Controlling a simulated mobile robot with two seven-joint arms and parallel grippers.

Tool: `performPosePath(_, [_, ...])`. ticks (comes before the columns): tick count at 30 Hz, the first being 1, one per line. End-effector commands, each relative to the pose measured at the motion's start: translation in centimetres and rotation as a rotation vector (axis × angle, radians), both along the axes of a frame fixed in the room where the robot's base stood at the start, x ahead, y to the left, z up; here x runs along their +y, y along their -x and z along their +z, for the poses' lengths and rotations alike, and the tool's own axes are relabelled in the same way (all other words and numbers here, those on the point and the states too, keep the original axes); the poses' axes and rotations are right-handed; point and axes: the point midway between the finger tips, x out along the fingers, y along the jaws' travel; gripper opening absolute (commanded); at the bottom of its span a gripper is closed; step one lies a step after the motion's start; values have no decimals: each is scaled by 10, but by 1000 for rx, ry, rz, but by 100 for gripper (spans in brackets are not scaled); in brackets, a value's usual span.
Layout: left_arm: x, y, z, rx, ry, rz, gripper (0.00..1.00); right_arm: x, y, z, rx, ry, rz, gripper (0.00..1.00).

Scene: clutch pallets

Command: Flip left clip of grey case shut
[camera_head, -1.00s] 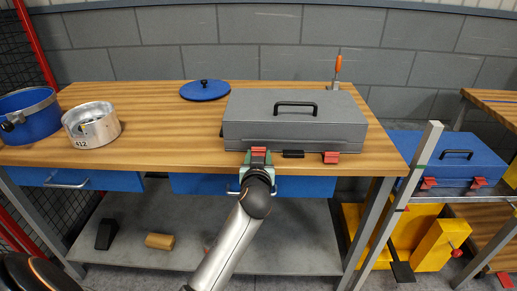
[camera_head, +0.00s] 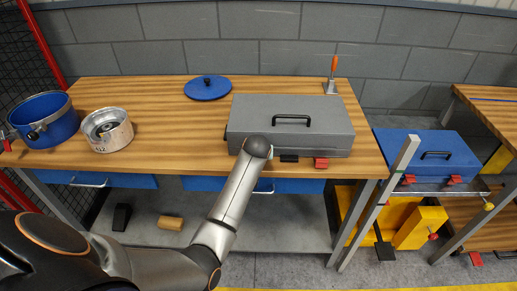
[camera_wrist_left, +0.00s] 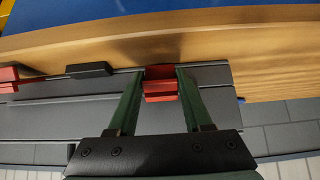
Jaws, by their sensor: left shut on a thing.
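The grey case (camera_head: 290,118) lies closed on the wooden bench, its black handle on the lid. Its right red clip (camera_head: 321,163) hangs at the front edge. In the head view my left wrist covers the left clip and my gripper. In the left wrist view, the left red clip (camera_wrist_left: 160,90) sits between the green fingers of my left gripper (camera_wrist_left: 162,74), which is shut on it. This clip lies against the case's front side. The black front catch (camera_wrist_left: 90,70) and the right clip (camera_wrist_left: 8,80) show to the left there. My right gripper is out of view.
A blue pot (camera_head: 45,120), a metal pot (camera_head: 106,130) and a blue lid (camera_head: 208,88) stand left of the case. An orange-handled tool (camera_head: 332,75) is behind it. A blue case (camera_head: 425,155) sits on a lower surface at right. The front left of the bench (camera_head: 180,155) is clear.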

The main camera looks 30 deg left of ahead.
Motion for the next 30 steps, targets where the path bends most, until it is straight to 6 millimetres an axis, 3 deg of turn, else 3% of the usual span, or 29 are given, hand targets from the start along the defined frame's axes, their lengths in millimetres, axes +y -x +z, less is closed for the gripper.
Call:
performPosePath(12, [5,-8,7,178,111,0,0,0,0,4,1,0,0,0])
performPosePath(30, [6,-9,6,213,131,1,0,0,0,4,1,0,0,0])
